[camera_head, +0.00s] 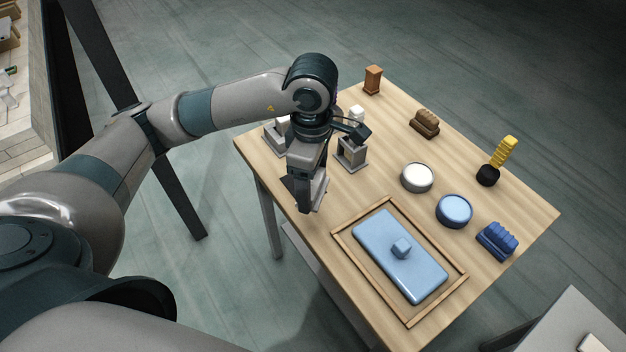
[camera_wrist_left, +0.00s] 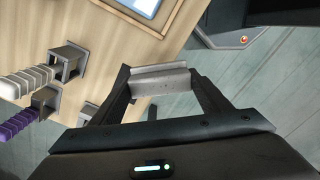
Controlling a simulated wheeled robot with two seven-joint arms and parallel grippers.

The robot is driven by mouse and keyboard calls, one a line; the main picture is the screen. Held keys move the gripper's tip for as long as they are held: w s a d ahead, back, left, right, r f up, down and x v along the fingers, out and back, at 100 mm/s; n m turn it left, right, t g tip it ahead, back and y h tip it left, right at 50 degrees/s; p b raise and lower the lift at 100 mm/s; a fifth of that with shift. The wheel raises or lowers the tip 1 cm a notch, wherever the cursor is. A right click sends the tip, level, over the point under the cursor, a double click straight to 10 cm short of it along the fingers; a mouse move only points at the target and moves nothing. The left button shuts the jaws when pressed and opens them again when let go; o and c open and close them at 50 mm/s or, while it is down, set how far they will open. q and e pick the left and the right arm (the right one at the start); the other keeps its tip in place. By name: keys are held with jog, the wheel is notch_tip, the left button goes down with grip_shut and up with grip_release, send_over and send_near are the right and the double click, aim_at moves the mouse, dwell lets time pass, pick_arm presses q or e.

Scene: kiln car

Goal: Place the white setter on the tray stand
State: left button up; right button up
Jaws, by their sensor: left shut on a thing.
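My left gripper (camera_head: 311,205) is shut on a pale grey-white piece (camera_wrist_left: 160,80), which spans between both fingers in the left wrist view. It is a short block with a raised lip; I take it to be the white setter. In the head view the gripper points down by the table's left edge, left of the wooden-framed tray (camera_head: 346,245). A blue slab (camera_head: 385,245) with a small knob lies in that tray. I cannot tell for certain which thing is the tray stand. My right gripper is not in view.
Grey square holders (camera_head: 351,155) with upright handles, white (camera_wrist_left: 28,80) and purple (camera_wrist_left: 18,124), stand close behind the gripper. A white round dish (camera_head: 417,178), a blue one (camera_head: 454,211), a blue ribbed block (camera_head: 497,241) and a yellow ribbed piece (camera_head: 504,150) occupy the right side.

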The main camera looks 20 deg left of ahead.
pick_arm(q)
jog(key=m, duration=0.3)
jog(key=r+m, duration=0.1)
jog(key=m, duration=0.1)
jog(key=shift+s+m, duration=0.15)
jog(key=shift+m, duration=0.25)
jog(key=m, duration=0.4)
jog(key=shift+s+a+r, duration=0.1)
jog(key=shift+s+r, duration=0.05)
jog(key=shift+r, duration=0.1)
jog(key=m, duration=0.5)
jog(key=shift+s+r, duration=0.25)
jog(key=shift+r, duration=0.1)
jog(key=m, duration=0.4)
jog(key=shift+s+a+r+m, duration=0.15)
jog(key=shift+r+m, duration=0.15)
